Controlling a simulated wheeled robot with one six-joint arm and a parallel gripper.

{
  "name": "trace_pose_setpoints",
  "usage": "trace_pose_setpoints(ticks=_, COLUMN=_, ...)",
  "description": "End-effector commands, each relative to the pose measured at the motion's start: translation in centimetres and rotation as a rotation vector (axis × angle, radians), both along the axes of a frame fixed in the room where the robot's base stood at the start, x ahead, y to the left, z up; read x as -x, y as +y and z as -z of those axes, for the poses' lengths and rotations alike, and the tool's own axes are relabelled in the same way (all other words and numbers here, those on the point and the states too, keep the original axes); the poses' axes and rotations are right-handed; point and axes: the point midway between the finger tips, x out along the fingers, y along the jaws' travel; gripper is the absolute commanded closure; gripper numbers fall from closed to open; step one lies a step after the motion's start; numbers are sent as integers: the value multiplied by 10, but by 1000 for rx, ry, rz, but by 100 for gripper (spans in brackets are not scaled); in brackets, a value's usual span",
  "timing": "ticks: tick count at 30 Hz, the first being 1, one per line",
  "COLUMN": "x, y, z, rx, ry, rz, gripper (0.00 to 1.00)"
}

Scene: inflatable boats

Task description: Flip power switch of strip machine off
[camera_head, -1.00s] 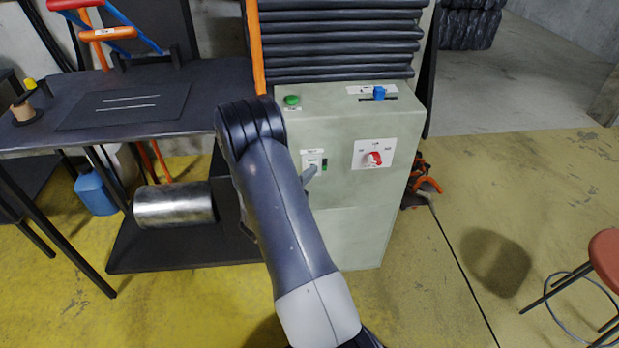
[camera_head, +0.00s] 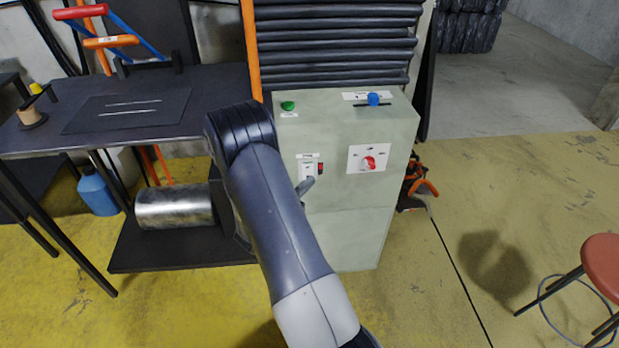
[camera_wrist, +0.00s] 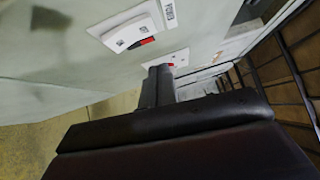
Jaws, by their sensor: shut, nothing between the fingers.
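The strip machine (camera_head: 345,225) is a pale green-grey cabinet in front of me. Its power switch (camera_head: 308,168) is a white plate on the left of the front face, with a red indicator (camera_head: 320,168) beside it. In the wrist view the switch plate (camera_wrist: 128,32) is at the upper middle, its indicator also red. My gripper (camera_head: 306,186) is shut and empty, just below the switch in the head view; my arm hides most of it. In the wrist view the closed fingers (camera_wrist: 159,82) lie below the plate, seemingly apart from it.
The front face also has a red rotary knob (camera_head: 369,163). A green button (camera_head: 288,106) and a blue slider (camera_head: 373,99) are on top. A dark table (camera_head: 165,120) stands left, a red stool (camera_head: 603,265) right.

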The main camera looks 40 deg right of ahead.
Motion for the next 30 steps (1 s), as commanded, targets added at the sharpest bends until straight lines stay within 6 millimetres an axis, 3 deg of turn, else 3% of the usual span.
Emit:
trace_pose_setpoints(ticks=6, x=9, y=48, z=-5, rx=0, ry=2, rz=-7, gripper=100)
trace_pose_setpoints(ticks=12, x=17, y=79, z=-7, rx=1, ry=1, rz=-5, gripper=100)
trace_pose_setpoints(ticks=19, x=21, y=95, z=-8, rx=0, ry=1, rz=-3, gripper=100)
trace_pose_setpoints(ticks=30, x=22, y=96, z=-8, rx=0, ry=0, rz=-1, gripper=100)
